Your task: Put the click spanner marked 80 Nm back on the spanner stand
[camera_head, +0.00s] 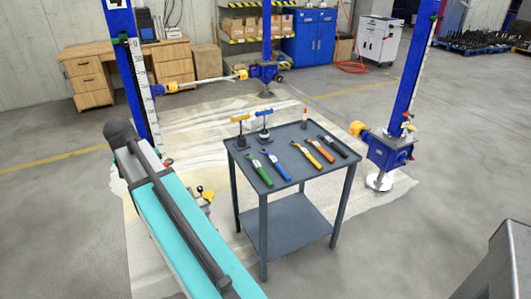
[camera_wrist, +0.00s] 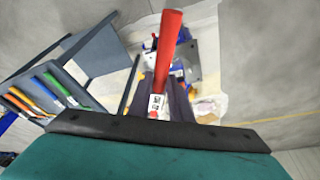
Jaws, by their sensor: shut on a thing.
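My gripper (camera_wrist: 163,86) is shut on a spanner with a red handle (camera_wrist: 168,50) in the wrist view. The handle points up and away between the dark fingers. A white label (camera_wrist: 157,102) with dark print sits near the fingers; its print is too small to read surely. The rest of this spanner is hidden. The grey spanner stand (camera_head: 285,160), table-like with a lower shelf, is right of my arm in the head view. A wider bare gap separates blue from orange.
Blue jack columns (camera_head: 130,65) rise at left, back and right (camera_head: 404,75). Floor before the stand is clear.

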